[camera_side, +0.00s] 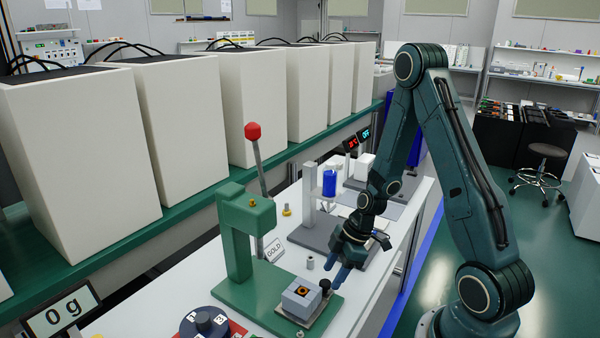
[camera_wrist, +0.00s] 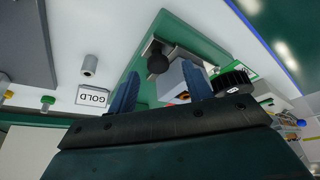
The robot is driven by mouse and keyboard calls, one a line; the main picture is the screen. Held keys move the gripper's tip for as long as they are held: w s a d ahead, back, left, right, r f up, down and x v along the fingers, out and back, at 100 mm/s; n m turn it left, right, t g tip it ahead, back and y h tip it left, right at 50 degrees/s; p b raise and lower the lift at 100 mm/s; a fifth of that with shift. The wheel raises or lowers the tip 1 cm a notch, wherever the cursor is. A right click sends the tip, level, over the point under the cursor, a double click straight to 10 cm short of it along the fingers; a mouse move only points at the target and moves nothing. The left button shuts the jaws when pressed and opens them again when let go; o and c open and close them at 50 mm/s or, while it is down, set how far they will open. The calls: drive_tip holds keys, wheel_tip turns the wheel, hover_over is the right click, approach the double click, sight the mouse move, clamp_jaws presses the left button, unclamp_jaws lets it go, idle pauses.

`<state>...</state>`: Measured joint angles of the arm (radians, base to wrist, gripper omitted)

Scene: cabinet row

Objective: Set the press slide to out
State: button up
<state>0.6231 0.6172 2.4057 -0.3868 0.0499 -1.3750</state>
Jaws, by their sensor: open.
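The press (camera_side: 235,245) is a green frame on a green base, with a red-knobbed lever. Its slide (camera_side: 305,315) is a metal plate carrying a grey block (camera_side: 299,296) with an orange-ringed dark hole. The block appears to the right of the ram, clear of it. A black knob (camera_side: 325,284) stands at the slide's right end. My gripper (camera_side: 337,277) is open and empty, pointing down just above and right of the knob. In the wrist view the black knob (camera_wrist: 158,62) shows between my two blue fingers (camera_wrist: 160,70); contact cannot be told. The block is partly hidden there by a finger.
A GOLD sign (camera_side: 274,250) and a small grey cylinder (camera_side: 310,262) stand beside the press. A numbered dark dial (camera_side: 207,322) is at front left, near a 0 g display (camera_side: 60,312). A grey stand with a blue cylinder (camera_side: 329,183) is behind. Tall white boxes line the left.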

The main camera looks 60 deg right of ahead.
drive_tip(key=v, duration=1.1)
drive_tip(key=shift+r, duration=0.15)
idle(0.3)
drive_tip(key=s+a+r+m+t+h, duration=0.1)
drive_tip(key=s+a+r+m, duration=0.3)
drive_tip(key=r, duration=0.5)
drive_tip(key=s+a+r+m+t+h, duration=0.1)
drive_tip(key=s+a+r+m+h, duration=0.1)
drive_tip(key=s+a+r+m, duration=0.3)
drive_tip(key=shift+s+a+r, duration=0.7)
drive_tip(key=shift+a+r, duration=1.45)
drive_tip(key=shift+r, duration=0.1)
